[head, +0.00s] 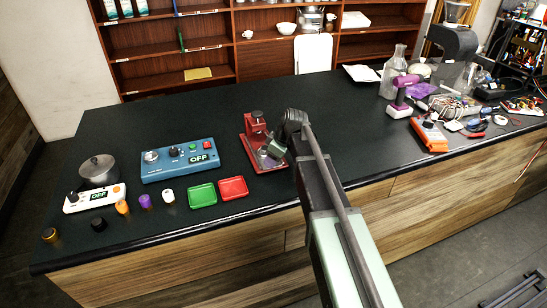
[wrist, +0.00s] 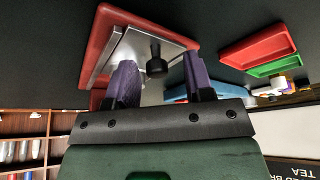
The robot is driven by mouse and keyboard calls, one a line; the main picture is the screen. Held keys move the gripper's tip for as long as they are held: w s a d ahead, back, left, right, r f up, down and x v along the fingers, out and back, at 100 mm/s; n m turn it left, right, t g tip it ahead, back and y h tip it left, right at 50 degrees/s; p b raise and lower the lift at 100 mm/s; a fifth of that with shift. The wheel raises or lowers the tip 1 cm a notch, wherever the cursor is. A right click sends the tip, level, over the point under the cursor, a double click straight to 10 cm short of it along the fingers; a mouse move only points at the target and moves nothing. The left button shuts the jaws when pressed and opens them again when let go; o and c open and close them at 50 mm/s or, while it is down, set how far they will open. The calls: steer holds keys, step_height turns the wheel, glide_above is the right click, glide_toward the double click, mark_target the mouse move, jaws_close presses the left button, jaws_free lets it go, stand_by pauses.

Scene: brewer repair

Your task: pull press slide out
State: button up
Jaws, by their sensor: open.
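The red press (head: 255,127) stands on the dark counter near its front middle, with a flat red base. In the wrist view its red base (wrist: 103,32) shows with a silver metal slide (wrist: 135,42) on it. A black knob (wrist: 156,66) sticks out from the slide. My gripper (head: 270,151) is over the front part of the press. In the wrist view my gripper (wrist: 158,66) is open, with its two purple fingers on either side of the knob. I cannot tell whether either finger touches the knob. My arm hides part of the press's right side in the head view.
A green tray (head: 203,195) and a red tray (head: 233,188) lie left of the press. A blue control box (head: 179,160) and a white burner with a pot (head: 98,168) stand further left. Tools and an orange meter (head: 429,136) crowd the right. The counter behind the press is clear.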

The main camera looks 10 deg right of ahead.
steer(key=p+v, duration=1)
steer(key=shift+d+r, duration=0.2)
steer(key=shift+r, duration=0.15)
steer(key=shift+s, duration=0.1)
steer(key=s+a+f+m+g+h+b, duration=0.1)
steer(key=s+m, duration=0.4)
steer(key=s, duration=0.6)
steer(key=s+a+f+m+g+h+b, duration=0.1)
steer(key=s+m, duration=0.4)
steer(key=s, duration=0.7)
steer(key=shift+a+f+g+h, duration=0.4)
steer(key=shift+a+f+h, duration=0.35)
steer(key=shift+a, duration=0.5)
